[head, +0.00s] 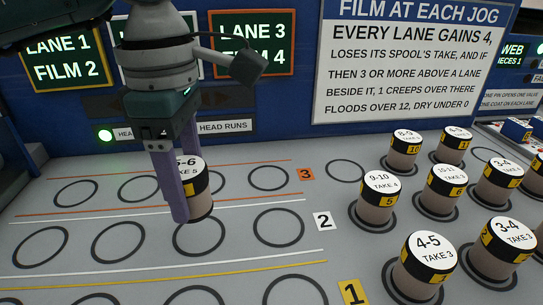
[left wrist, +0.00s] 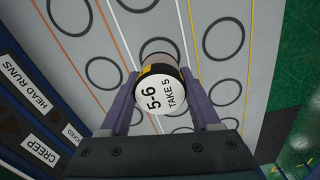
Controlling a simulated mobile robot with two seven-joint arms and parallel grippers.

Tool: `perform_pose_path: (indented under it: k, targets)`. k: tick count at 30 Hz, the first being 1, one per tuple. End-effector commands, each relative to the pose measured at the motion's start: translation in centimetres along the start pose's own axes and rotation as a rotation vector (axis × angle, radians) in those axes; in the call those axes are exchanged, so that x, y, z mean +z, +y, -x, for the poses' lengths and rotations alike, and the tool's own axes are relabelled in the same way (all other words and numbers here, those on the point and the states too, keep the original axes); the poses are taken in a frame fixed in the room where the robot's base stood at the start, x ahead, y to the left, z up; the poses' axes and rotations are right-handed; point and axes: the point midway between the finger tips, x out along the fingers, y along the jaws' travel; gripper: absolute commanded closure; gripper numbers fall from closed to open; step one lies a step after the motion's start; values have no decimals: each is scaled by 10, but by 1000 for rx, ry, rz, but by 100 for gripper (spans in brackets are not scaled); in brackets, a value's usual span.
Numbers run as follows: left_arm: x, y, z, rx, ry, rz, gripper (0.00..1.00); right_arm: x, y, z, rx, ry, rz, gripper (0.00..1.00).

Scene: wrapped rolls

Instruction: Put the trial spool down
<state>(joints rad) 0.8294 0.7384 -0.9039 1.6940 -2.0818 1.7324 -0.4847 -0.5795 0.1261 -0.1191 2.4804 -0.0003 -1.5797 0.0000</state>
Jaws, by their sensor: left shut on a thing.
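The trial spool (head: 197,185), a tan roll with a black and yellow band and a white top reading "5-6 TAKE 5", is upright between the fingers of my left gripper (head: 186,195). My left gripper is shut on it from both sides. In the left wrist view the spool (left wrist: 163,92) sits between the two purple fingers (left wrist: 160,80). In the head view it shows over the lane 3 row, its base just behind a lane 2 ring (head: 198,250). I cannot tell whether its base touches the board. My right gripper is not in view.
Several similar spools stand in rings at the right, the nearest reading "4-5 TAKE 3" (head: 429,245). Empty rings lie left and right of the held spool, including a lane 3 ring (head: 268,190). A blue panel with lane screens (head: 252,70) and a rules sign (head: 410,60) rises behind.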

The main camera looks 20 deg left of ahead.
Motion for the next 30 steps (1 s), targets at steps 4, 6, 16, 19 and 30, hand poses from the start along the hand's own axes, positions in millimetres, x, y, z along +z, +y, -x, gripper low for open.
perform_pose_path:
  k: [4, 6, 16, 19, 30]
  targets:
    - [0, 0, -14, -2, 1, 2, 98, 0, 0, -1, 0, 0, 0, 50]
    - [0, -1, -26, -3, 1, 0, 98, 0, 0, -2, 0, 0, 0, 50]
    - [0, 0, -48, 1, 0, -1, 98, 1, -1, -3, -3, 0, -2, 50]
    - [0, 0, -48, 1, 0, -1, 98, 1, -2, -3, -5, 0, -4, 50]
    - [0, 0, -51, 1, 0, 0, 10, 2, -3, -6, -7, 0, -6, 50]
